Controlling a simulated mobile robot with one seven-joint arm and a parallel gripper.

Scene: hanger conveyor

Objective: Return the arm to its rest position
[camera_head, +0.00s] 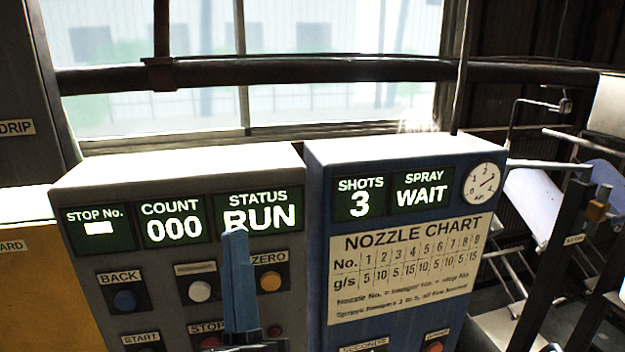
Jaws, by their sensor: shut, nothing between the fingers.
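My gripper (236,243) shows at the bottom centre-left as a blue upright shape, its fingers together and nothing between them. It stands in front of the grey control panel (73,187), its tip overlapping the lower left part of the RUN readout. It hides part of the panel's lower middle, between the white button (200,291) and the yellow ZERO button (270,281). I cannot tell whether it touches the panel. The grey panel reads COUNT 000 and STATUS RUN; its STOP No. display shows only a white block.
A blue panel (400,325) stands on the right, reading SHOTS 3 and SPRAY WAIT, with a round gauge (484,184) and a nozzle chart (405,260). A dark pipe (330,69) crosses the window behind. Racks and rods crowd the right.

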